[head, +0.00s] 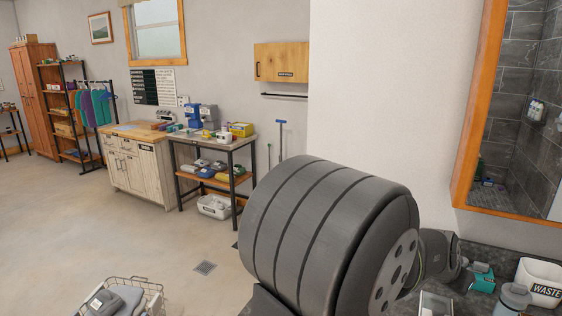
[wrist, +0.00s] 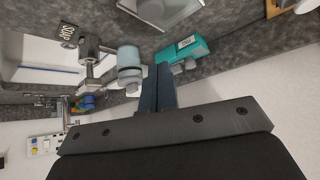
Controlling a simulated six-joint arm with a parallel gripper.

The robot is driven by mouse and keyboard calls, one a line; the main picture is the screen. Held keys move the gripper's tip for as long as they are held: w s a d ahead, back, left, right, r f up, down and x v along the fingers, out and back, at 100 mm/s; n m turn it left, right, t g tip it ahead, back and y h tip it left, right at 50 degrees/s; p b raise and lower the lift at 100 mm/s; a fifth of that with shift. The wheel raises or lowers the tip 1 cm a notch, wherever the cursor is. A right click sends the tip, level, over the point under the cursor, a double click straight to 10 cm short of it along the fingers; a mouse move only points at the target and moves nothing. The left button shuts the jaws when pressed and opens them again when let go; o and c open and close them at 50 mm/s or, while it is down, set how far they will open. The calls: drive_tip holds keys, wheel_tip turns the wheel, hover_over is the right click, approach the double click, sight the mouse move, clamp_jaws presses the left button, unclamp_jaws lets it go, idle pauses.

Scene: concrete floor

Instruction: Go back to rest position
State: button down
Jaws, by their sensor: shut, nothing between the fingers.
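My gripper (wrist: 157,72) shows in the wrist view, with its two dark fingers pressed together and nothing between them. It is over or beside a dark grey counter (wrist: 225,45). A pale grey-blue bottle (wrist: 130,62) is just left of the fingertips in the picture, and a teal box (wrist: 188,50) is just right of them. I cannot tell how far the fingers are from either. In the head view my large grey arm link fills the lower middle, and the gripper's fingers cannot be made out.
In the head view, the teal box (head: 483,279), a grey container (head: 513,297) and a white WASTE bin (head: 540,281) stand on the counter at lower right. A mirror (head: 515,110) hangs above. A wire basket (head: 150,290) is at lower left. Open floor (head: 60,230) lies left.

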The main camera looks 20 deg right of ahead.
sight(443, 307)
drive_tip(key=shift+v, duration=0.85)
drive_tip(key=shift+f, duration=0.1)
drive_tip(key=x, duration=0.9)
drive_tip(key=shift+f, duration=0.1)
drive_tip(key=shift+a+f, duration=0.15)
drive_tip(key=shift+f, duration=0.05)
drive_tip(key=a, duration=0.1)
drive_tip(key=s+a, duration=0.1)
drive_tip(key=shift+a, duration=0.6)
drive_tip(key=w+d, duration=0.7)
drive_tip(key=shift+w+d, duration=0.1)
drive_tip(key=shift+w, duration=0.05)
drive_tip(key=d, duration=0.2)
drive_tip(key=w+d, duration=0.1)
drive_tip(key=shift+d, duration=0.4)
drive_tip(key=v, duration=0.9)
drive_tip(key=shift+a+r, duration=0.2)
drive_tip(key=shift+r, duration=0.1)
drive_tip(key=shift+s, duration=0.1)
